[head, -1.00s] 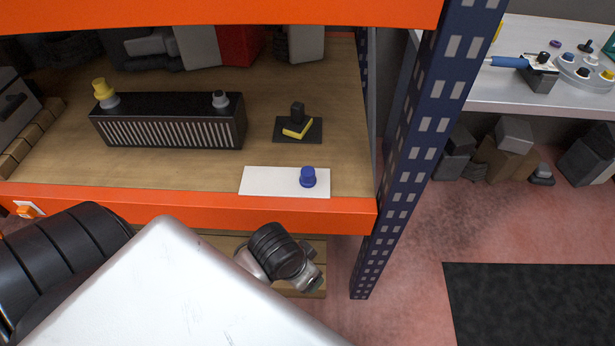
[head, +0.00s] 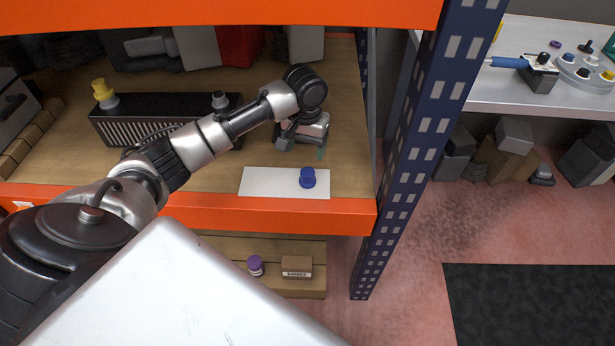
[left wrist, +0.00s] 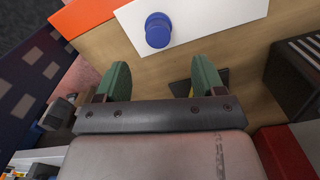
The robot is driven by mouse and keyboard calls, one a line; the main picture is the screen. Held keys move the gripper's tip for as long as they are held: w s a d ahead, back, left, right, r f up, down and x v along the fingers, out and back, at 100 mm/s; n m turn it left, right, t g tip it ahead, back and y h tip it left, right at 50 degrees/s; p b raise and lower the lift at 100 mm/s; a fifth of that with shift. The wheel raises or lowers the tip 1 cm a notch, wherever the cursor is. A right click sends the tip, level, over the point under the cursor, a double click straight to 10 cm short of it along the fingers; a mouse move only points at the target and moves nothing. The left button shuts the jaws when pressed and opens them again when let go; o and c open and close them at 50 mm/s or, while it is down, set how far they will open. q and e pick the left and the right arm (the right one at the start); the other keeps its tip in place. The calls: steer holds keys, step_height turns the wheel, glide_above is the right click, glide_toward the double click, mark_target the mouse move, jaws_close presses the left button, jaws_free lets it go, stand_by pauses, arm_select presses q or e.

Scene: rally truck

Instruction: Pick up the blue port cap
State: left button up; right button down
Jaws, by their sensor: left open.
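The blue port cap (head: 307,178) stands on a white card (head: 262,183) near the shelf's front edge. It also shows in the left wrist view (left wrist: 158,30), beyond the fingertips and roughly midway between them. My left gripper (head: 304,149) is over the shelf, behind the cap in the head view and apart from it. Its green fingers (left wrist: 162,72) are spread in the left wrist view, with nothing between them. My right gripper is not in view.
A black finned radiator (head: 165,130) with a yellow cap (head: 103,92) lies left on the wooden shelf. An orange beam (head: 200,208) edges the shelf, and a blue post (head: 425,130) stands at right. Below are a purple-lidded jar (head: 256,265) and a small box (head: 297,267).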

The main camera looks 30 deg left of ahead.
arm_select(q)
steer(key=shift+w+a, duration=0.15)
steer(key=shift+a, duration=0.15)
glide_above(308, 171)
steer(key=f, duration=0.4)
steer(key=shift+s+a+f, duration=0.2)
steer(key=shift+a+f, duration=0.1)
steer(key=shift+a, duration=0.1)
steer(key=f, duration=0.5)
steer(key=shift+w+d+f+b, duration=0.15)
steer(key=shift+d+f+b, duration=0.15)
steer(key=shift+d, duration=0.05)
steer(key=c, duration=1)
